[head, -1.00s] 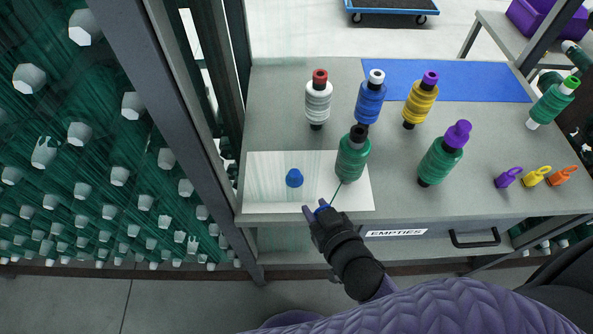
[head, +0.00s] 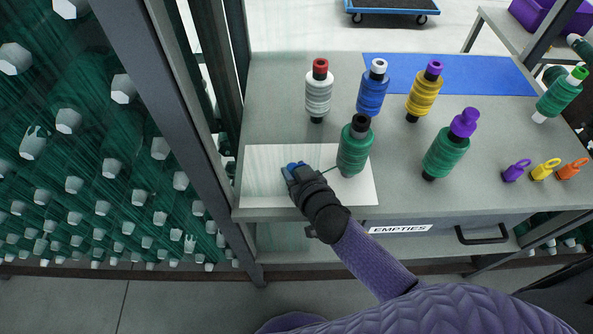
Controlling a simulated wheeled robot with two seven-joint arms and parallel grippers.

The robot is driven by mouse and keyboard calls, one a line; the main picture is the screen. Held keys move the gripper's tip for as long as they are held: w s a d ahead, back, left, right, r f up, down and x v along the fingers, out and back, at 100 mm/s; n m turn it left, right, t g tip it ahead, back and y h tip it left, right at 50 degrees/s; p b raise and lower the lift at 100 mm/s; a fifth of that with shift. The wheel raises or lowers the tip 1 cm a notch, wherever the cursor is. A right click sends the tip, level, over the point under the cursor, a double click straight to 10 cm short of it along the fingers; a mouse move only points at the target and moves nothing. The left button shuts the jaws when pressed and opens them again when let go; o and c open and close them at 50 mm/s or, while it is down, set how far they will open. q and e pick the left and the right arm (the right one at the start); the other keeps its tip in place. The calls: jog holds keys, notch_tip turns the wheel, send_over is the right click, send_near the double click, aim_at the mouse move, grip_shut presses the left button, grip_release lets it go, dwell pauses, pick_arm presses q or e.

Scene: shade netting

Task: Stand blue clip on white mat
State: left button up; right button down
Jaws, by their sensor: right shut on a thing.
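The white mat (head: 262,165) lies at the left front of the grey table. My right gripper (head: 293,168) is over the mat's middle, shut. Blue shows at its fingertips; I take this for the blue clip (head: 292,165), mostly hidden by the fingers. I cannot tell whether it touches the mat. A thin dark thread runs from the green spool (head: 354,150) towards the gripper. This spool stands at the mat's right edge. My left gripper is not in view.
White (head: 318,96), blue (head: 371,92), yellow (head: 423,96) and green (head: 446,152) spools stand behind and right. Purple (head: 514,171), yellow (head: 545,169) and orange (head: 572,169) clips lie at the right. A dark frame post (head: 187,100) stands left of the table.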

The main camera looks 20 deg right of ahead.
notch_tip(320, 180, down, 2)
jog(key=shift+s+f, duration=0.1)
jog(key=shift+f+b, duration=0.1)
jog(key=shift+b, duration=0.2)
jog(key=shift+s, duration=0.1)
jog(key=shift+c, duration=1.9)
grip_release()
jog(key=shift+r+p, duration=0.3)
jog(key=shift+p, duration=0.05)
jog(key=shift+w+r+p, duration=0.2)
jog(key=shift+r+p, duration=0.35)
jog(key=shift+r, duration=0.1)
jog(key=p+v, duration=0.3)
jog(key=v, duration=0.8)
jog(key=shift+s+r, duration=0.25)
jog(key=shift+d, duration=0.15)
